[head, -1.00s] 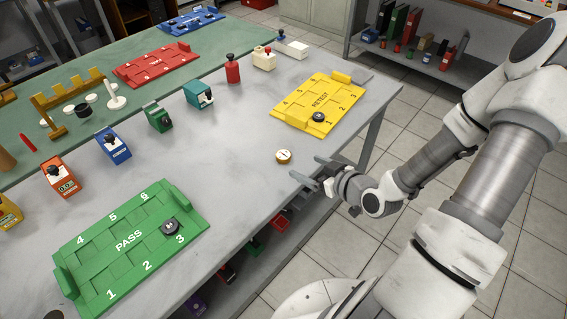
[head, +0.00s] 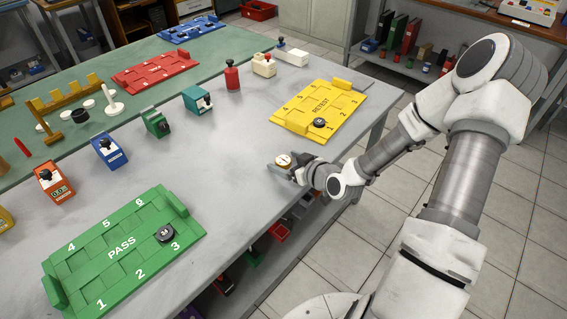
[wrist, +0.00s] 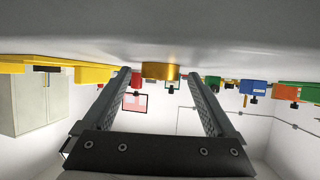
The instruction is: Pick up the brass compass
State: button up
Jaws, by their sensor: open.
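The brass compass (head: 283,160), a small round disc with a pale face, lies on the grey table near its front edge. In the wrist view the compass (wrist: 161,71) is a brass-coloured band on the table, which appears at the top of that picture. My gripper (head: 284,169) is low at the table edge, with its fingers on either side of the compass in the head view. In the wrist view the open jaws (wrist: 162,76) have the compass between their tips. I cannot tell whether either finger touches it.
The yellow RETEST tray (head: 292,121) holds a black disc (head: 319,123) behind the compass. The green PASS tray (head: 85,285) lies to the left with another black disc (head: 165,234). A red bottle-like object (head: 232,76) stands farther back. The table (head: 230,160) is clear left of the compass.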

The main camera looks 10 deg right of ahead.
jog(key=shift+c, duration=0.3)
grip_shut()
